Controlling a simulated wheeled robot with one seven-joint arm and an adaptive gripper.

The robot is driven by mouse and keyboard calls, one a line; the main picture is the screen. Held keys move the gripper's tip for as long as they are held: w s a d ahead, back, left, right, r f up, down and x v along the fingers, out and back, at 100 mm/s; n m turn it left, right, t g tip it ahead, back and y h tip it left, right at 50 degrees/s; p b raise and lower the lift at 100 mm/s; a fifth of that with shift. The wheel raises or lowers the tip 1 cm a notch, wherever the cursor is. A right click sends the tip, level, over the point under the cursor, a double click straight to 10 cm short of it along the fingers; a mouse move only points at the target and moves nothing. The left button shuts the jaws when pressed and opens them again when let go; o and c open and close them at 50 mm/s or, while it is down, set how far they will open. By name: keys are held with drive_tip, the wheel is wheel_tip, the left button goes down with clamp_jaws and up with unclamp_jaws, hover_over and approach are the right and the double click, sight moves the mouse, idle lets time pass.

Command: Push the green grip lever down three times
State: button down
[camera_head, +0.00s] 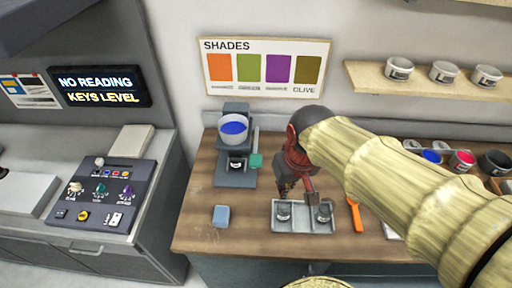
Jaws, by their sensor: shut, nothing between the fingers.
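A grey dispenser (236,176) stands upright on the wooden bench, with a white-rimmed cup of blue ink (233,128) at its top. A lever runs along its right side and carries a small green grip (256,160). My gripper (286,188) is shut and empty, a short way right of the green grip and apart from it. It points down above the back of a metal tray. My pale arm comes in from the right and hides part of the bench.
Pots of ink stand at the right. A control panel (101,193) is on the left counter. Bench front-left is clear.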

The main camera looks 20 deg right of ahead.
drive_tip(key=w+r+n+g+p, duration=0.1)
drive_tip(key=w+n+g+p, duration=0.3)
drive_tip(key=w, duration=0.6)
drive_tip(key=n+t+p, duration=0.1)
drive_tip(key=n+p, duration=0.3)
drive_tip(key=n, duration=0.6)
hover_over(256, 161)
drive_tip(key=shift+w+d, duration=0.15)
drive_tip(key=shift+f, duration=0.15)
wheel_tip(256, 161, down, 14)
drive_tip(key=shift+r+p, duration=0.1)
drive_tip(key=shift+p, duration=0.3)
